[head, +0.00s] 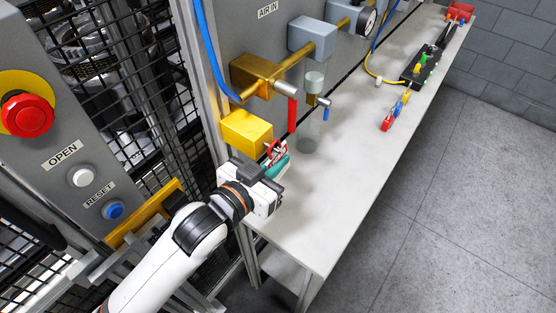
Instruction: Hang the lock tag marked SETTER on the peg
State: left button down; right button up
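My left gripper (277,180) is at the near left end of the grey bench, just below the yellow block (247,131). A small red and white tag-like piece (274,152) sits just above its fingers, by the right side of the block. A teal piece (277,168) lies right at the fingertips. I cannot tell whether the fingers grip either piece, and no SETTER lettering is readable. A short metallic part (285,143), possibly the peg, shows behind the red and white piece. My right gripper is not in view.
A red lever (292,115) and brass valve (262,74) stand above the gripper, with a clear bowl (308,137) to the right. Several coloured pieces (396,112) and a black strip (422,66) lie farther along the bench. The front bench top (318,205) is clear.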

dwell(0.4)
pick_arm(q)
jog(key=c, duration=1.5)
grip_release()
jog(key=shift+c, duration=0.2)
jog(key=shift+s, duration=0.1)
jog(key=shift+s+a, duration=0.25)
jog(key=shift+s, duration=0.1)
jog(key=p+v, duration=0.5)
jog(key=v, duration=0.6)
jog(key=shift+r, duration=0.15)
